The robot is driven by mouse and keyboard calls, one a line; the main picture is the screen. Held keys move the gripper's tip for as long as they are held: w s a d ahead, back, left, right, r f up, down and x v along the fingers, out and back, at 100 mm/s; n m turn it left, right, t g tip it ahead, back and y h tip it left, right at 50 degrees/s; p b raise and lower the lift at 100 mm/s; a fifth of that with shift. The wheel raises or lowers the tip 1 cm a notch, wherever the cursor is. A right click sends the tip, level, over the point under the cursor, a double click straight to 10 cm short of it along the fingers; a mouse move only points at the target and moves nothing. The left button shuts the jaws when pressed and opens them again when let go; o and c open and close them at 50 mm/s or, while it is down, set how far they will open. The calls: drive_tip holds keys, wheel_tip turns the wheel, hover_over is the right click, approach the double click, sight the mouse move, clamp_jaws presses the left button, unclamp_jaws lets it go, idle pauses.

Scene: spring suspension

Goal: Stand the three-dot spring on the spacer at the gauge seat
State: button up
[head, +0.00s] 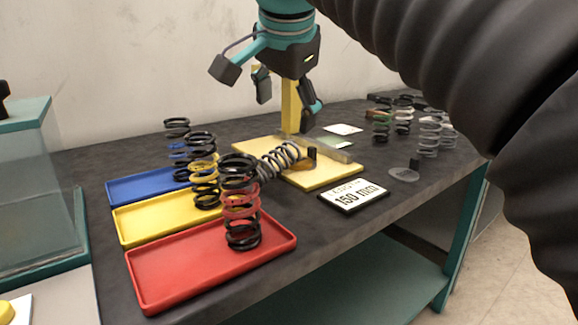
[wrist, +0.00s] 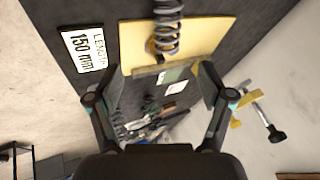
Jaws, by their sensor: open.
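My gripper (head: 285,90) is open above the yellow board (head: 328,179), by an upright yellow post. In the wrist view its fingers (wrist: 158,92) are spread with nothing between them. A grey spring (head: 277,160) lies tilted over the board; it also shows at the top of the wrist view (wrist: 167,28). A small amber piece (head: 301,165) sits at its right end, partly hidden, also in the wrist view (wrist: 152,47); I cannot tell if it is the spacer. No dots can be made out on any spring, so I cannot tell which is the three-dot one.
Blue (head: 140,187), yellow (head: 150,219) and red (head: 160,272) trays hold black springs with coloured bands. Several springs (head: 429,135) stand at the back right. A grey disc (head: 404,174) lies before them.

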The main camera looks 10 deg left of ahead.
sight(275, 154)
drive_tip(key=x, duration=0.2)
drive_tip(key=a+b+x, duration=0.1)
drive_tip(key=x, duration=0.2)
drive_tip(key=b+x, duration=0.1)
drive_tip(key=x, duration=0.2)
drive_tip(key=shift+a+r, duration=0.1)
drive_tip(key=shift+a, duration=0.3)
drive_tip(key=shift+b+x, duration=0.5)
drive_tip(key=shift+x, duration=2.1)
drive_tip(key=shift+s, duration=0.1)
clamp_jaws()
